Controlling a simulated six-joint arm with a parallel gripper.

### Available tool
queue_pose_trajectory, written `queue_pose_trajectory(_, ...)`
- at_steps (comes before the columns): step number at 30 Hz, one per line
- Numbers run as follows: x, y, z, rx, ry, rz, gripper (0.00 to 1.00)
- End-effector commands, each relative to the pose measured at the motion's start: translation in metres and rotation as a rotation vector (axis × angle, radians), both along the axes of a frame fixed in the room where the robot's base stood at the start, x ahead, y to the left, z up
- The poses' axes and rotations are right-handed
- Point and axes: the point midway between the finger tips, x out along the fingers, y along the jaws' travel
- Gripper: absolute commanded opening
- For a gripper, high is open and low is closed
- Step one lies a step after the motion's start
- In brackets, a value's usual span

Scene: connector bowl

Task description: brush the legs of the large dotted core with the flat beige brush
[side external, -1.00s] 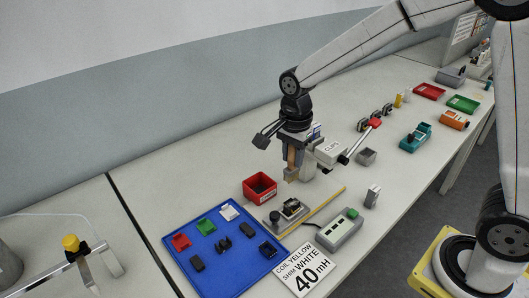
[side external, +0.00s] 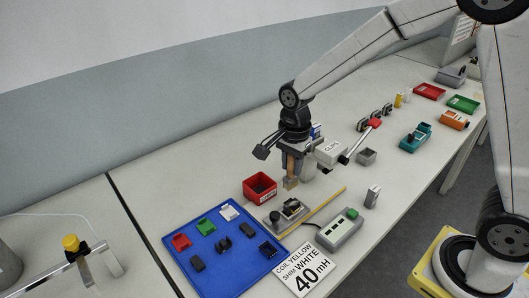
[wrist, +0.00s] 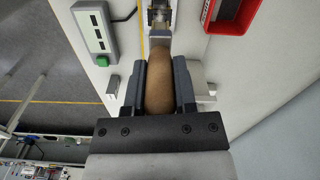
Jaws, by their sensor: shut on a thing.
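My gripper (side external: 292,158) is shut on the brown handle of the brush (side external: 291,169). The brush points down, its flat pale head (side external: 291,184) a little above and behind a small fixture (side external: 291,208) that holds a dark part. In the wrist view the handle (wrist: 159,92) lies between the two fingers of my gripper (wrist: 159,76), with the flat head toward the fixture (wrist: 158,14) at the top edge. Black core-like parts (side external: 222,244) lie in the blue tray (side external: 214,278). Dots are too small to make out, so I cannot tell which core is the large dotted one.
A red bin (side external: 259,188) stands just left of the brush. A grey meter (side external: 338,231) with a green button and a printed 40 mH card (side external: 304,274) are in front. A box marked CLIPS (side external: 328,151) is close on the right.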

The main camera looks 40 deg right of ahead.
Motion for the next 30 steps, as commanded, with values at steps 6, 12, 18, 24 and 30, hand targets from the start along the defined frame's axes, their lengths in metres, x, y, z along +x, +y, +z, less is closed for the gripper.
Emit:
queue_pose_trajectory(6, 0.0, 0.0, -0.016, 0.0, 0.003, 0.0, 0.0)
queue_pose_trajectory(12, -0.001, 0.0, -0.03, 0.0, 0.003, 0.0, 0.0)
queue_pose_trajectory(18, 0.0, 0.0, -0.044, 0.0, 0.003, 0.0, 0.0)
queue_pose_trajectory(24, 0.0, 0.0, -0.053, 0.0, 0.001, 0.0, 0.0)
queue_pose_trajectory(30, 0.0, 0.0, -0.057, 0.0, 0.001, 0.0, 0.0)
